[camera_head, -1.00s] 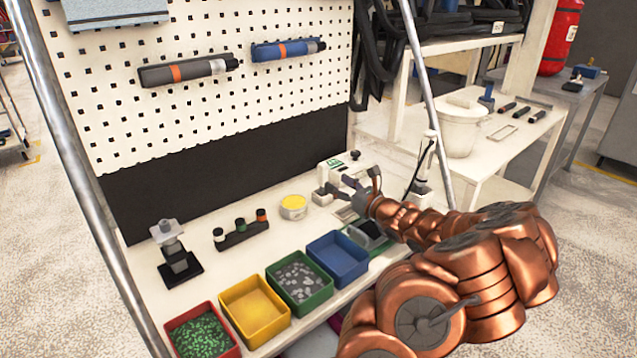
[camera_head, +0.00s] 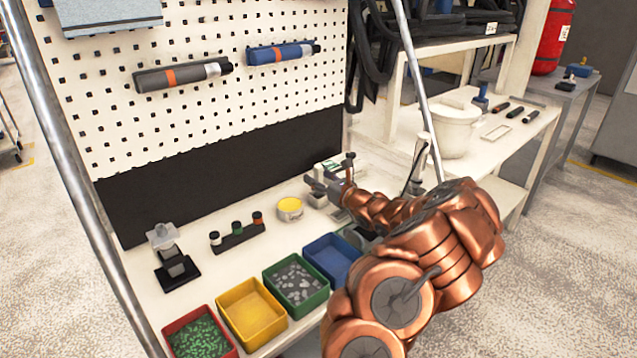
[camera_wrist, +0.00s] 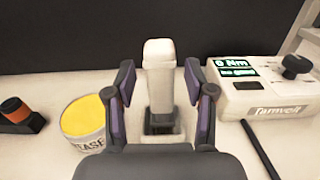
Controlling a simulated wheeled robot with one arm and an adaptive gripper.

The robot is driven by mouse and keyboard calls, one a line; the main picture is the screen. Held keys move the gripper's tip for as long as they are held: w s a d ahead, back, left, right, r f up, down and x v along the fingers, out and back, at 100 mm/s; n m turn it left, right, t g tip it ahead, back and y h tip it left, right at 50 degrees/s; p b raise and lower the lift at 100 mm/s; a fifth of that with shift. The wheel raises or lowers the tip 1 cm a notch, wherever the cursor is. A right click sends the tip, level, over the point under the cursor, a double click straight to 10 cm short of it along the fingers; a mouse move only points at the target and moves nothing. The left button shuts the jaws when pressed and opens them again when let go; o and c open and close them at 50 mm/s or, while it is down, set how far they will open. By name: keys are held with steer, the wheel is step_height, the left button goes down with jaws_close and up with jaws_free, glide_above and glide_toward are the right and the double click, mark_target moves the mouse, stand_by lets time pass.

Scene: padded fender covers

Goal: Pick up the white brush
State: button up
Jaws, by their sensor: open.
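The white brush (camera_wrist: 159,72) appears in the wrist view as an upright, pale, blocky handle with a dark lower end near the bench surface. My gripper (camera_wrist: 159,92) is open, with one dark finger on each side of the handle. A gap shows between the handle and each finger, so it is not gripped. In the head view my gripper (camera_head: 323,187) is low over the back of the bench, right of the grease tin.
The grease tin (camera_wrist: 84,121) is close left of my gripper. A white tester with a green display (camera_wrist: 258,84) is close right. A dark panel (camera_wrist: 90,35) stands behind. Coloured bins, including a yellow one (camera_head: 252,332), line the bench front.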

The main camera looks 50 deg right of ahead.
steer(key=shift+c, duration=0.3)
jaws_close()
steer(key=shift+r, duration=0.1)
stand_by(0.4)
step_height(320, 180, up, 10)
steer(key=shift+f, duration=0.15)
stand_by(0.4)
